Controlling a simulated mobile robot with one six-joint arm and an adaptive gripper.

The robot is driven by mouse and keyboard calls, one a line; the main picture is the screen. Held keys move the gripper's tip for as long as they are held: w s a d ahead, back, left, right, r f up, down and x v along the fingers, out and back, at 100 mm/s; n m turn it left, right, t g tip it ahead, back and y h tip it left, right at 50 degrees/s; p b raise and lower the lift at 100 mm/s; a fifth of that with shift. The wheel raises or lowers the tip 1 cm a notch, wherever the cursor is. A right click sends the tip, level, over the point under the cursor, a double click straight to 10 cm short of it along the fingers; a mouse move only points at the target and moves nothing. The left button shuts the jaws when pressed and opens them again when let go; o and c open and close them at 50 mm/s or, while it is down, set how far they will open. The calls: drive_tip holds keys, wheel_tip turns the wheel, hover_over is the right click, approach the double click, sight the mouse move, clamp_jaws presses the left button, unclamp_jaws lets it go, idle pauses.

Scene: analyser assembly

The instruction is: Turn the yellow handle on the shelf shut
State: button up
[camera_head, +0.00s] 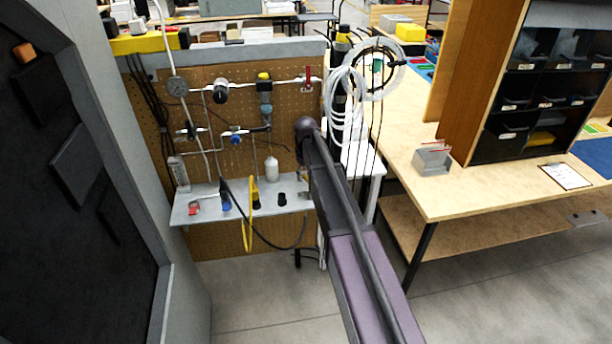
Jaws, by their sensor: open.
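A light grey shelf (180,215) stands out from a brown pegboard. A long, thin yellow piece (250,228) rises from the shelf and hangs over its front edge, left of centre. It looks like the yellow handle, but it is too small to tell whether it is a handle or a loop of tube, or how far it is turned. My dark arm runs up from the bottom, right of the shelf, to a round joint in front of the pegboard's right side. The arm covers the shelf's right end.
On the shelf are a white bottle (271,168), a blue-topped part (226,202), a red part (194,208) and dark fittings. A black cable loops below. Pipes and a gauge (178,86) sit above. A wooden workbench (460,193) stands right. The floor before the shelf is clear.

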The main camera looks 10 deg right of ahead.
clamp_jaws()
drive_tip(key=shift+w+d+m, duration=0.1)
drive_tip(key=shift+d+m, duration=0.2)
drive_tip(key=shift+m, duration=0.55)
drive_tip(key=shift+d+m, duration=0.3)
drive_tip(key=shift+m, duration=0.6)
drive_tip(key=shift+w+d+m, duration=0.1)
drive_tip(key=shift+d+m, duration=0.2)
drive_tip(key=shift+m, duration=0.55)
unclamp_jaws()
drive_tip(key=shift+a+n, duration=0.1)
drive_tip(key=shift+n, duration=0.2)
